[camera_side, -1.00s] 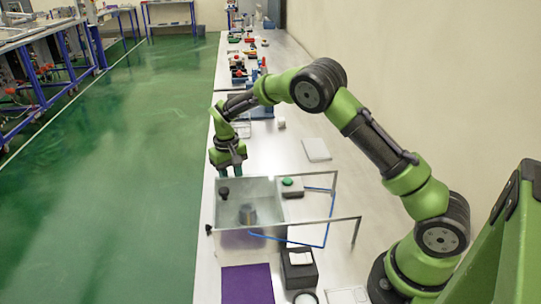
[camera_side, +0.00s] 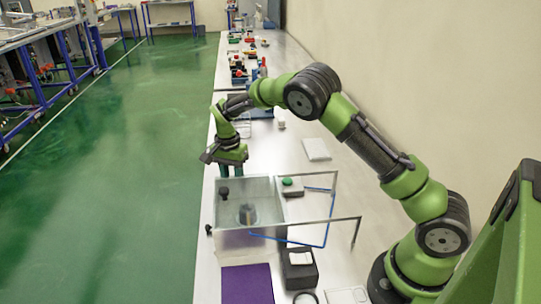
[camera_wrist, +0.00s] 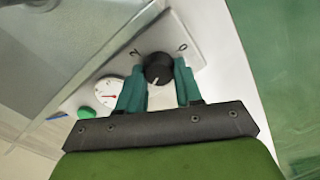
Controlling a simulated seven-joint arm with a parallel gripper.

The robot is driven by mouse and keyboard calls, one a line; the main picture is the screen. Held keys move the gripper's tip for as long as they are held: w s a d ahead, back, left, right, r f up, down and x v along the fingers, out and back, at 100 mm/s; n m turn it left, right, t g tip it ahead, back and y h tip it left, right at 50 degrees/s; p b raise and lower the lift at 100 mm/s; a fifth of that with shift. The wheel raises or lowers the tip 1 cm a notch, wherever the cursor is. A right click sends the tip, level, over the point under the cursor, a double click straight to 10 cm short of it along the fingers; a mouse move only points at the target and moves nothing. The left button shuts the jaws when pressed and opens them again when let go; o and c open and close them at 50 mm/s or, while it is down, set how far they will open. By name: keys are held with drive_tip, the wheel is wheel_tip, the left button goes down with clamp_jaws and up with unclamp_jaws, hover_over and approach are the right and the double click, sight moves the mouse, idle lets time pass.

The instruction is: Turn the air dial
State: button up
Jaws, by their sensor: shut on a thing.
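The air dial (camera_wrist: 157,68) is a black round knob with a white pointer line, on a pale panel (camera_wrist: 182,30) marked 2 and 0. In the wrist view its pointer faces the lower part of the picture. My gripper (camera_wrist: 159,75) has its teal fingers on either side of the knob and is shut on it. In the side view my gripper (camera_side: 231,172) points down just behind the clear box, and its fingers hide the dial there. A round white gauge (camera_wrist: 108,92) with a red needle sits beside the dial.
A clear-walled box (camera_side: 258,190) with a grey object inside and black knobs stands in front of my gripper. A green button (camera_side: 287,182), a blue tube (camera_side: 325,230) and a purple mat (camera_side: 247,284) are nearby. A flat white piece (camera_side: 316,149) lies behind to the right.

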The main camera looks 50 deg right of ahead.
drive_tip(key=m, duration=0.4)
drive_tip(key=shift+s+m, duration=0.1)
drive_tip(key=shift+m, duration=0.2)
idle(0.3)
drive_tip(key=o, duration=0.8)
drive_tip(key=shift+c, duration=0.2)
wheel_tip(320, 180, up, 17)
drive_tip(key=shift+w, duration=0.35)
